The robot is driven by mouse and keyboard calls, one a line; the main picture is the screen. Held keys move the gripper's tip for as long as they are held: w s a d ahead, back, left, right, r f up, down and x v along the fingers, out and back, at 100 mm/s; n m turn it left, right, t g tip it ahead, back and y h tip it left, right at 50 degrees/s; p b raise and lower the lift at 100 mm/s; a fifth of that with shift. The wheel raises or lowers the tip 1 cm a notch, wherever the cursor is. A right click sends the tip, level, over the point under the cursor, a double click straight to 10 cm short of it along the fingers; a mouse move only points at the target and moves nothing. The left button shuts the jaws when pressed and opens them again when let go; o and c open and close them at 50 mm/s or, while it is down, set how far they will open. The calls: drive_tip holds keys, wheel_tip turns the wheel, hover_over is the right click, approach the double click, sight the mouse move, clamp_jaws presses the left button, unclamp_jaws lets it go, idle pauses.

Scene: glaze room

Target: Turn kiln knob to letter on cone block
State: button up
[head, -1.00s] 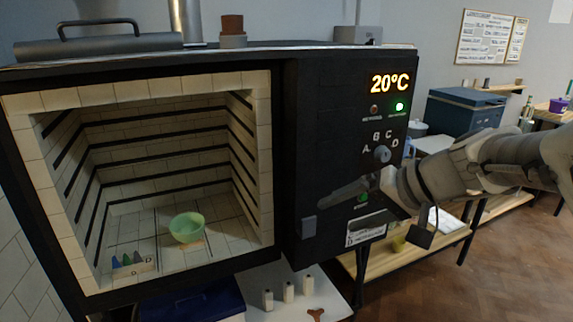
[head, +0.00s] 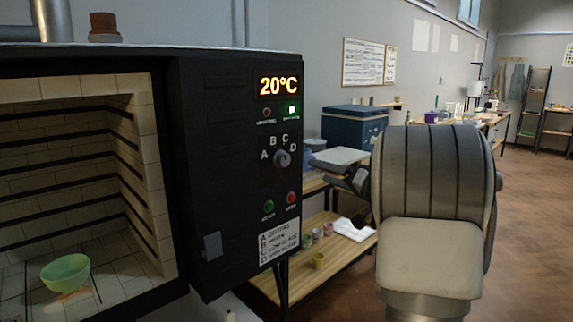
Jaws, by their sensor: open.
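The grey kiln knob (head: 282,158) sits on the black control panel (head: 225,130), with the letters A, B, C and D around its upper side. I cannot tell clearly which letter it points to. The cone block is outside the present head view, which cuts off the kiln chamber's left part. My gripper (head: 348,182) is to the right of the knob, apart from it and open, partly hidden behind my arm. Nothing shows between its fingers.
The lit display (head: 279,86) reads 20°C. A green button (head: 268,207) and a red button (head: 291,198) are below the knob, above a label (head: 279,240) listing A to D. A green bowl (head: 66,272) sits inside the open kiln. A wooden shelf (head: 318,272) stands behind.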

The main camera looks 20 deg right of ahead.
sight(286, 161)
drive_tip(key=x, duration=1.3)
drive_tip(key=shift+w+a, duration=0.1)
drive_tip(key=shift+w, duration=0.15)
drive_tip(key=shift+c, duration=0.3)
drive_tip(key=c, duration=1.1)
drive_tip(key=shift+c, duration=0.2)
